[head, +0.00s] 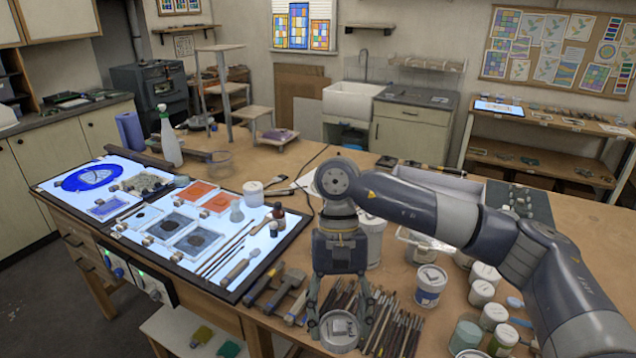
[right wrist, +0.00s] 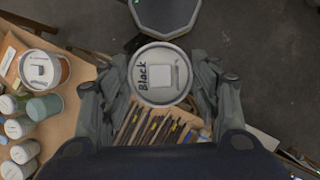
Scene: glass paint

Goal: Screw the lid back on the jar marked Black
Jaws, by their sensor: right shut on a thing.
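My right gripper (head: 338,318) is in the front middle of the head view, pointing down over the table's front edge. Its fingers are shut on a round white lid (head: 338,331), which also shows between the fingers in the right wrist view (right wrist: 160,75). The lid has "Black" handwritten on it and a pale square at its middle. Its face is turned toward the wrist camera. What is under the lid is hidden, so I cannot tell whether a jar is beneath it. My left gripper is not in view.
Several brushes (head: 392,322) lie just right of my right gripper. A white jar with a blue band (head: 429,288) and several smaller jars (head: 482,292) stand further right. A lit panel (head: 290,222) with glass pieces and tools is at left.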

